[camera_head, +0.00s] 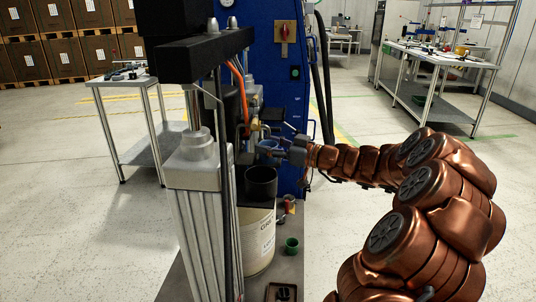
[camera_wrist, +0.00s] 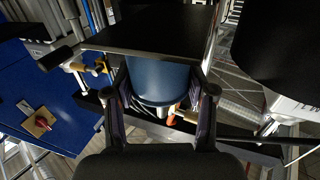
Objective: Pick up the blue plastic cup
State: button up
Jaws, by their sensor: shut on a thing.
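The blue plastic cup (camera_wrist: 160,78) sits between the two fingers of my gripper (camera_wrist: 160,100) in the wrist view, with a finger against each side. Its far end is partly hidden by a dark flat plate. In the head view the cup (camera_head: 267,146) is a small blue shape at the left end of my gripper (camera_head: 279,149). My gripper reaches in from the right and is shut on the cup. I cannot tell clearly whether the cup touches anything below it.
A black cylinder (camera_head: 261,182) stands on a cream drum (camera_head: 257,240) just below the gripper. A grey metal column (camera_head: 199,220) stands to the left, and a blue cabinet (camera_head: 262,40) behind. A green cup (camera_head: 292,245) is lower down. The dark plate (camera_wrist: 150,30) is close to the cup.

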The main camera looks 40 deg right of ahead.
jog(key=c, duration=0.5)
jog(key=shift+r, duration=0.15)
